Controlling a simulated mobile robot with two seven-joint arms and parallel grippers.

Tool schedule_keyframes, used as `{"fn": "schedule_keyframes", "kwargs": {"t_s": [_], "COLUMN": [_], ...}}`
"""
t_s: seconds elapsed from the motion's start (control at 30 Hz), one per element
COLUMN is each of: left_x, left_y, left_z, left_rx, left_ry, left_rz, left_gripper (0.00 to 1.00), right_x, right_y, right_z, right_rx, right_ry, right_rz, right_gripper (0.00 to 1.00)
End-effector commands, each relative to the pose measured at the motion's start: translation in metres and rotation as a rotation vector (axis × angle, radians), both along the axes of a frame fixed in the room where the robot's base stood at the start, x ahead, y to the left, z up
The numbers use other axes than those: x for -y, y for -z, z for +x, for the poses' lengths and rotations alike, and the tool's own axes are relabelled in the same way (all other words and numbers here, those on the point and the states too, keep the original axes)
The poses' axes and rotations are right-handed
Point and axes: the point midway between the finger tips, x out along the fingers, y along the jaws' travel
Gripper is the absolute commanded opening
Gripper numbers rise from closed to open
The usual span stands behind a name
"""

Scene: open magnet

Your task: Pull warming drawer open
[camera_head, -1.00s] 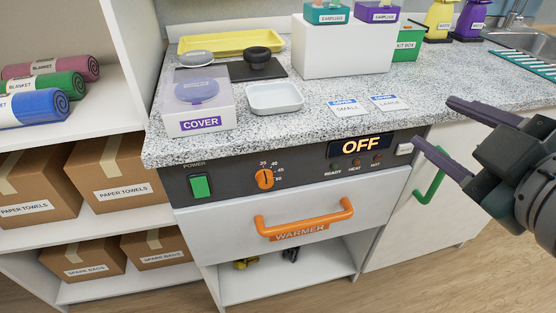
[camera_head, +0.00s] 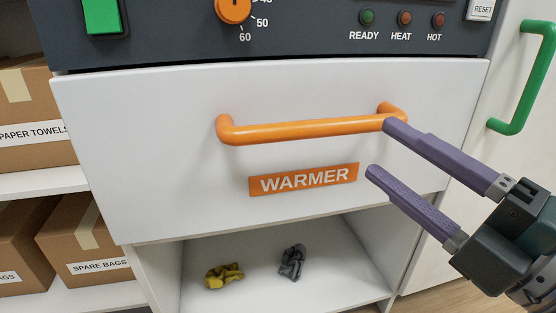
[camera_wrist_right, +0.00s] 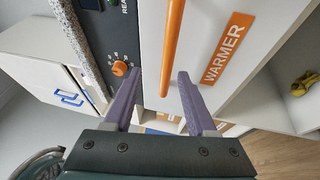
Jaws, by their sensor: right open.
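The warming drawer (camera_head: 180,190) has a white front with an orange bar handle (camera_head: 305,130) and an orange WARMER label (camera_head: 303,179). It looks shut under the dark control panel. My right gripper (camera_head: 380,148) is open and empty, in front of the drawer near the handle's right end. Its upper finger overlaps the handle's right end in the head view; contact cannot be told. In the right wrist view the handle (camera_wrist_right: 172,45) lies ahead, between the lines of the two fingers (camera_wrist_right: 160,82), and the label (camera_wrist_right: 222,47) is to its right. My left gripper is not in view.
The control panel (camera_head: 300,38) with an orange knob (camera_head: 233,8) and green switch (camera_head: 102,15) sits above the drawer. An open shelf below holds a yellow item (camera_head: 224,275) and a grey item (camera_head: 292,262). A green handle (camera_head: 530,80) is at right; boxes (camera_head: 85,235) stand left.

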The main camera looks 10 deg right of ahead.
Motion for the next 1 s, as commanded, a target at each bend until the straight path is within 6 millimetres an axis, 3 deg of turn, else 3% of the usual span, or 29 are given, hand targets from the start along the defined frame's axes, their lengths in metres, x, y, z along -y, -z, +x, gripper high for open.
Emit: {"fn": "schedule_keyframes", "kwargs": {"t_s": [0.03,0.13,0.27,0.7,1.0], "left_x": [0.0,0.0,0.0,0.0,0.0], "left_y": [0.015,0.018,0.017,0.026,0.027], "left_z": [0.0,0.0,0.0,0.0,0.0], "left_rx": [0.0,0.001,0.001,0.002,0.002], "left_ry": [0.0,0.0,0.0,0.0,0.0], "left_rz": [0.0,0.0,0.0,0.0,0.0], "left_gripper": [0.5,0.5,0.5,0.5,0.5], "right_x": [-0.002,-0.005,-0.01,-0.041,-0.046], "right_y": [0.015,0.018,0.013,0.0,-0.003], "right_z": [-0.001,-0.001,0.01,0.077,0.087], "right_rx": [0.008,0.018,0.021,0.019,0.016], "right_ry": [-0.012,-0.026,-0.029,-0.027,-0.026], "right_rz": [-0.012,-0.025,-0.026,-0.025,-0.025], "right_gripper": [0.57,0.57,0.57,0.57,0.57]}}
